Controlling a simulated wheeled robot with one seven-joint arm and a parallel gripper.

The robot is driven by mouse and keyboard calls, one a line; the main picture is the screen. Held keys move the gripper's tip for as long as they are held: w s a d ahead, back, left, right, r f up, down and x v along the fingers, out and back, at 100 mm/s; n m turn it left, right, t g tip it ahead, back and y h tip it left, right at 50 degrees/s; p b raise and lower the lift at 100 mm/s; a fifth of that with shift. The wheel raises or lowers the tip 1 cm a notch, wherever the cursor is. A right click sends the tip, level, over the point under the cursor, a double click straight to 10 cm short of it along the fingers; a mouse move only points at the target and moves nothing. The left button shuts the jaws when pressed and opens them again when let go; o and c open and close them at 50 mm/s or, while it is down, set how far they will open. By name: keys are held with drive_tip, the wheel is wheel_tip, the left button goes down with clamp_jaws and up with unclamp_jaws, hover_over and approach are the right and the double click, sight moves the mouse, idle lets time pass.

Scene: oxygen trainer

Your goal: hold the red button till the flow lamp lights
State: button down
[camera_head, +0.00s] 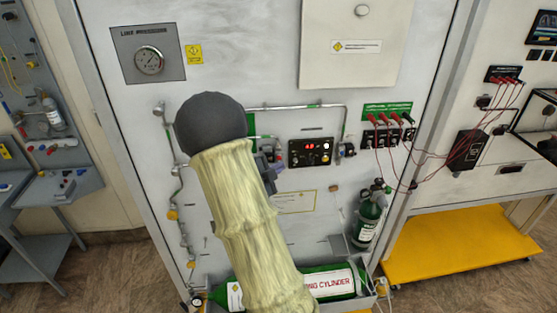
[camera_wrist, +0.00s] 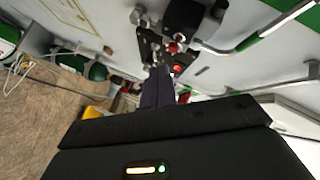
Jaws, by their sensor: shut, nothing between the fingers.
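A black control box (camera_head: 310,152) with a lit red display and several small knobs and lamps is mounted on the white panel in the head view. My gripper (camera_head: 279,165) is partly hidden behind my arm, just left of and below the box. In the wrist view my gripper (camera_wrist: 158,72) is shut and empty, its fingertips close to the dark box face. A red round part (camera_wrist: 178,68), likely the red button, shows just right of the fingertips. I cannot tell whether they touch. The flow lamp cannot be made out clearly.
A metal pipe (camera_head: 295,107) runs above the box. Red leads plug into sockets (camera_head: 388,136) at its right. A green cylinder (camera_head: 369,220) stands at lower right, and a larger green cylinder (camera_head: 335,283) lies at the bottom. A gauge (camera_head: 149,61) is at upper left.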

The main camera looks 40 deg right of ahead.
drive_tip(key=s+a, duration=0.1)
drive_tip(key=s, duration=0.1)
drive_tip(key=s+a+b, duration=0.1)
drive_tip(key=shift+s+a, duration=0.15)
drive_tip(key=shift+s, duration=0.2)
idle(0.4)
drive_tip(key=w+a+f+n+t+y+b, duration=0.1)
drive_tip(key=a+f+n+t+y, duration=0.1)
drive_tip(key=a+n+y, duration=0.55)
drive_tip(key=w+a+f+n+t+y+b, duration=0.15)
drive_tip(key=a+n+y, duration=0.35)
drive_tip(key=a+n, duration=0.5)
drive_tip(key=s+a+f+n+g+y, duration=0.1)
drive_tip(key=s+a+n+g, duration=0.1)
drive_tip(key=s+a+n, duration=0.2)
drive_tip(key=s+a+n+g+y, duration=0.1)
drive_tip(key=s+a+n, duration=0.4)
drive_tip(key=s, duration=0.5)
drive_tip(key=shift+a+f+g, duration=0.3)
drive_tip(key=shift+f+g, duration=0.1)
drive_tip(key=shift+g, duration=0.45)
